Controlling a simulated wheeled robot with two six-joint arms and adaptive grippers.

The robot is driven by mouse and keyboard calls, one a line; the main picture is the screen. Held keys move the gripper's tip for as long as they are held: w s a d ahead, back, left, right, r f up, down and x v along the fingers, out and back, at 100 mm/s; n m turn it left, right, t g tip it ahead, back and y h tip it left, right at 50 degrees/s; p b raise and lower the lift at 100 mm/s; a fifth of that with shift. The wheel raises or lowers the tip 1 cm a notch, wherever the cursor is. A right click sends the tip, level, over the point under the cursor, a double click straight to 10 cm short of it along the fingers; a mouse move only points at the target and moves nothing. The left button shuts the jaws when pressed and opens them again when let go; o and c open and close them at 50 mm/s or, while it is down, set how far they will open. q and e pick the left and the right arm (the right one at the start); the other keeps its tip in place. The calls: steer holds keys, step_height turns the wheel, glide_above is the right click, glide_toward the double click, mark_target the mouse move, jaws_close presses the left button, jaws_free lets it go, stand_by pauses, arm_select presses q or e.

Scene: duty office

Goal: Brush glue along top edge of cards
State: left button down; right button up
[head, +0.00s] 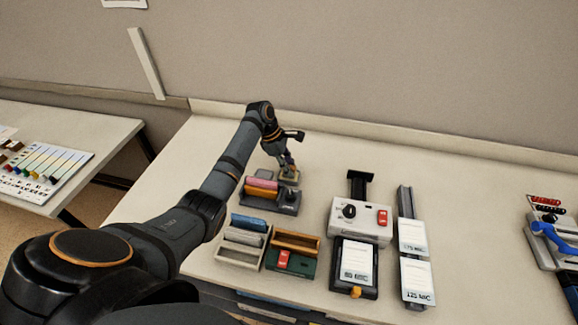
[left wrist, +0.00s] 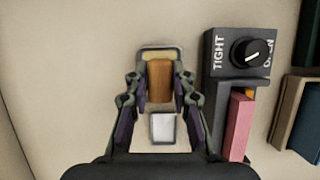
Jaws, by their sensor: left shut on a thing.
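My left gripper (head: 288,165) reaches down at the back of the table, behind the dark clamp unit. In the left wrist view its fingers (left wrist: 158,92) are shut on an orange-brown piece (left wrist: 160,78), which looks like the brush handle. A white square part (left wrist: 163,127) shows below it, between the fingers. A small pale-yellow pot (head: 289,177) is under the gripper; its rim shows in the left wrist view (left wrist: 158,54). Bristles are hidden. White cards lie on a black stand (head: 357,262) and on a grey rail, an upper card (head: 412,236) and a lower card (head: 417,272).
The clamp unit (head: 271,204) holds pink and orange blocks; its knob (left wrist: 252,52) is marked TIGHT. A blue-handled tool (head: 551,236) is far right.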

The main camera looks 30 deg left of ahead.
stand_by(0.7)
arm_select(q)
steer(key=shift+s+f+p, duration=0.1)
steer(key=shift+p, duration=0.55)
stand_by(1.3)
step_height(320, 180, up, 7)
steer(key=p, duration=0.9)
stand_by(0.5)
